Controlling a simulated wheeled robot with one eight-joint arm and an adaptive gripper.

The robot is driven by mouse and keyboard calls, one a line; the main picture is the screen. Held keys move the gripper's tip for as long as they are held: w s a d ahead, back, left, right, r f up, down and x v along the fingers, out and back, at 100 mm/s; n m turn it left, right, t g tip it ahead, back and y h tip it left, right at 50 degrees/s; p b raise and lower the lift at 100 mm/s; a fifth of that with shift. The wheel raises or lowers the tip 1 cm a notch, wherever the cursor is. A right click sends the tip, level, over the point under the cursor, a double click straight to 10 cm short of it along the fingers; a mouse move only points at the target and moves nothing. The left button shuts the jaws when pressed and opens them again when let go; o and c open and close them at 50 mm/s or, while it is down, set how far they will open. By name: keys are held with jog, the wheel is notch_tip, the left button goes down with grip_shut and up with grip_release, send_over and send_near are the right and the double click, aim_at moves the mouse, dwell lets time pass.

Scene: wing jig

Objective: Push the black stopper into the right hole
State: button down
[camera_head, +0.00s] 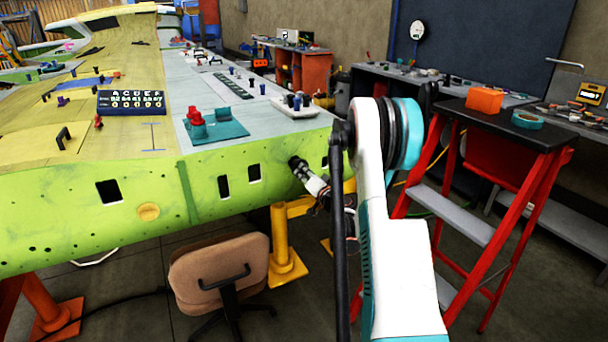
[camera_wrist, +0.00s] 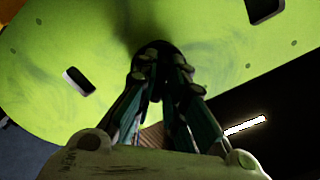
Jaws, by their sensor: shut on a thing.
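My gripper (camera_head: 297,165) is at the green wing edge (camera_head: 215,160), towards its right end. In the wrist view my gripper (camera_wrist: 161,70) has its fingertips close together at the green face. They are shut on a dark thing, the black stopper (camera_wrist: 157,48), mostly hidden by the fingers. It is against or very near the face; I cannot tell how deep it sits, and the hole behind it is hidden. Other openings show in the green edge: a left one (camera_head: 110,191), two middle ones (camera_head: 224,187) (camera_head: 254,173), and a dark slot right of my gripper (camera_head: 325,163).
A brown chair (camera_head: 220,270) and a yellow stand (camera_head: 284,245) are below the wing edge. A red stepladder (camera_head: 520,220) stands to the right.

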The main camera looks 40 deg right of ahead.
aim_at(298, 168)
jog(key=shift+w, duration=0.25)
jog(key=shift+w+d, duration=0.1)
jog(key=shift+w, duration=0.2)
jog(key=shift+w, duration=0.35)
jog(key=shift+w+d, duration=0.15)
jog(key=shift+w, duration=0.2)
jog(key=shift+x, duration=1)
jog(key=c, duration=1.6)
grip_release()
jog(key=shift+o, duration=0.2)
